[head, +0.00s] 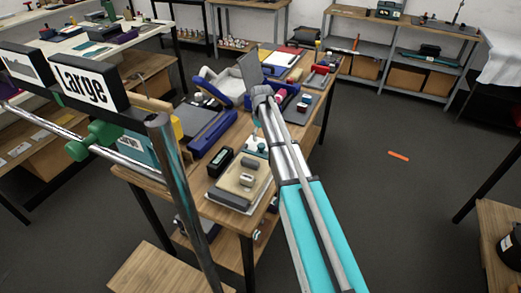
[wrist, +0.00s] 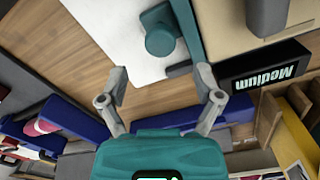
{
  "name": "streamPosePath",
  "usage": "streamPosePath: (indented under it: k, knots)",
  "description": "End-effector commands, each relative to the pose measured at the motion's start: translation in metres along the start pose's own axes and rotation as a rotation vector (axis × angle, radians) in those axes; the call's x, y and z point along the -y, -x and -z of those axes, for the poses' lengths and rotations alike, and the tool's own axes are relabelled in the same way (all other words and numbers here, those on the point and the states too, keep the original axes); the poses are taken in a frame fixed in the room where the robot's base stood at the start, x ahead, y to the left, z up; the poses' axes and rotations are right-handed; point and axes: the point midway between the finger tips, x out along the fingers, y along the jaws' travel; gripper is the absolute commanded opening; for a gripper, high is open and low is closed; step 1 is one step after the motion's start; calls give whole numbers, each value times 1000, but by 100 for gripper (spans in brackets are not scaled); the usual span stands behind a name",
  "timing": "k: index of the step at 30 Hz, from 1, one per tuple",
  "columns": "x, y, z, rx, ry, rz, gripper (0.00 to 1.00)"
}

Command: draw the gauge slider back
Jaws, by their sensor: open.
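My gripper (wrist: 162,84) is open and empty in the wrist view, its two fingers wide apart. Beyond the fingertips is a teal round knob (wrist: 160,40) on a teal bar, over a white plate (wrist: 110,30); this looks like the gauge slider, but no scale is readable. The knob is apart from both fingers. In the head view a small teal part (head: 257,144) stands on the bench beside my arm. My arm's wrist hides much of what is behind it there, and the fingertips are not clear.
A black block marked "Medium" (wrist: 264,64) lies to the right of the fingers. Blue-edged trays (wrist: 65,115) are at the left. In the head view the wooden bench (head: 228,134) is crowded. A "Large" sign (head: 84,82) and a metal post (head: 172,185) stand close by.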

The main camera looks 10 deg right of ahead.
Motion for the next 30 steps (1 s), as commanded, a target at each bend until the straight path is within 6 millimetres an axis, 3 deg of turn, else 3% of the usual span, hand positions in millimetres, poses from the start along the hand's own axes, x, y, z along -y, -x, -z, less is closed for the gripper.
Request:
streamPosePath:
  k: [18, 30]
  knots:
    - [1, -50, 0, 0, 1, 0, 83]
    - [1, -58, 1, 0, 2, 0, 83]
